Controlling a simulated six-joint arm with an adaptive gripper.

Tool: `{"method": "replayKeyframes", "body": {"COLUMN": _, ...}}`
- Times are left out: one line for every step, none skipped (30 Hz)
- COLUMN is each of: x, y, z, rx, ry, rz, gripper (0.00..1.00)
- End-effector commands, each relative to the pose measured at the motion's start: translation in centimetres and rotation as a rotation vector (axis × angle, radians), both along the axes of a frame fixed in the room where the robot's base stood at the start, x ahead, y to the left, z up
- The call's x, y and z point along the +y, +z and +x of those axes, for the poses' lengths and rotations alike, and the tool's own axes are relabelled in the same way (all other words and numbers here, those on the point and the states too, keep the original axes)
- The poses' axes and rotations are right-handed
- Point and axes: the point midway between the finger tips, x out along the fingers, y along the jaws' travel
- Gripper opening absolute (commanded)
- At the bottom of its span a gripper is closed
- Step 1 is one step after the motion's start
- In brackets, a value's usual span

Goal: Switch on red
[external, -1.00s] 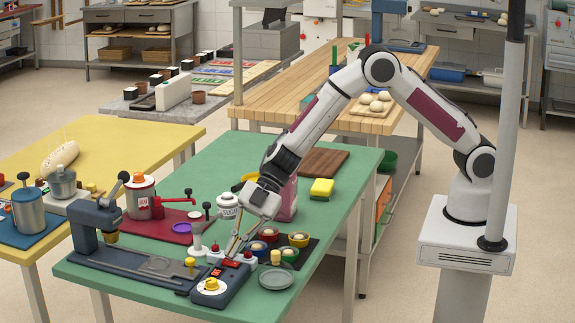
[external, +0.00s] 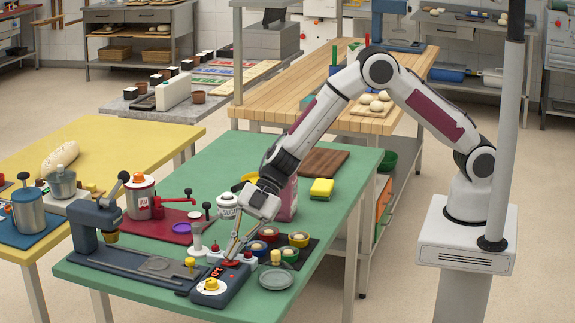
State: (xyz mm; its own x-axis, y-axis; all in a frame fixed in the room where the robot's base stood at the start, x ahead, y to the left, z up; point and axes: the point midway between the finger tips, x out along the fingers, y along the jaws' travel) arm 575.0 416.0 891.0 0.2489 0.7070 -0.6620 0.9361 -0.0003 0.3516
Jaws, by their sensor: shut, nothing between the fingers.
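A dark blue control box (external: 237,275) stands at the front edge of the green table. It carries a white dial with a yellow centre (external: 211,287), small red marks, and a red part (external: 230,263) near its far end. My gripper (external: 231,257) points down at this red part, its thin fingers close together and empty. The fingertips are at or just above the red part; contact cannot be told at this size, and they partly cover it. The switch's exact state is too small to read.
A white piece with red knobs (external: 215,248) stands just behind the box.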

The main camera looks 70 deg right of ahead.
Motion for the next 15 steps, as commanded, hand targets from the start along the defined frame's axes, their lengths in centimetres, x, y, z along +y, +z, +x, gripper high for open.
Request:
{"method": "replayKeyframes", "body": {"x": 0.0, "y": 0.0, "z": -0.2, "rx": 0.001, "ry": 0.001, "rz": 0.000, "gripper": 0.00}}
{"method": "replayKeyframes", "body": {"x": 0.0, "y": 0.0, "z": -0.3, "rx": 0.001, "ry": 0.001, "rz": 0.000, "gripper": 0.00}}
{"method": "replayKeyframes", "body": {"x": 0.0, "y": 0.0, "z": -0.4, "rx": 0.001, "ry": 0.001, "rz": -0.001, "gripper": 0.00}}
{"method": "replayKeyframes", "body": {"x": 0.0, "y": 0.0, "z": -0.5, "rx": 0.001, "ry": 0.001, "rz": 0.000, "gripper": 0.00}}
{"method": "replayKeyframes", "body": {"x": 0.0, "y": 0.0, "z": -0.6, "rx": 0.001, "ry": 0.001, "rz": 0.000, "gripper": 0.00}}
{"method": "replayKeyframes", "body": {"x": 0.0, "y": 0.0, "z": -0.8, "rx": 0.002, "ry": 0.001, "rz": 0.000, "gripper": 0.00}}
{"method": "replayKeyframes", "body": {"x": 0.0, "y": 0.0, "z": -0.9, "rx": 0.002, "ry": 0.001, "rz": 0.000, "gripper": 0.00}}
{"method": "replayKeyframes", "body": {"x": 0.0, "y": 0.0, "z": -1.0, "rx": 0.001, "ry": 0.001, "rz": 0.000, "gripper": 0.00}}
{"method": "replayKeyframes", "body": {"x": 0.0, "y": -0.1, "z": -1.1, "rx": 0.002, "ry": 0.002, "rz": -0.001, "gripper": 0.00}}
{"method": "replayKeyframes", "body": {"x": 0.0, "y": -0.1, "z": -1.2, "rx": 0.002, "ry": 0.002, "rz": -0.001, "gripper": 0.00}}
{"method": "replayKeyframes", "body": {"x": 0.0, "y": -0.1, "z": -1.3, "rx": 0.002, "ry": 0.002, "rz": -0.002, "gripper": 0.00}}
{"method": "replayKeyframes", "body": {"x": 0.0, "y": -0.1, "z": -1.4, "rx": 0.002, "ry": 0.002, "rz": -0.002, "gripper": 0.00}}
{"method": "replayKeyframes", "body": {"x": 0.0, "y": -0.1, "z": -1.4, "rx": 0.002, "ry": 0.002, "rz": -0.002, "gripper": 0.00}}
{"method": "replayKeyframes", "body": {"x": 0.0, "y": -0.1, "z": -1.4, "rx": 0.003, "ry": 0.001, "rz": -0.001, "gripper": 0.00}}
{"method": "replayKeyframes", "body": {"x": 0.0, "y": -0.1, "z": -1.5, "rx": 0.002, "ry": 0.000, "rz": -0.001, "gripper": 0.00}}
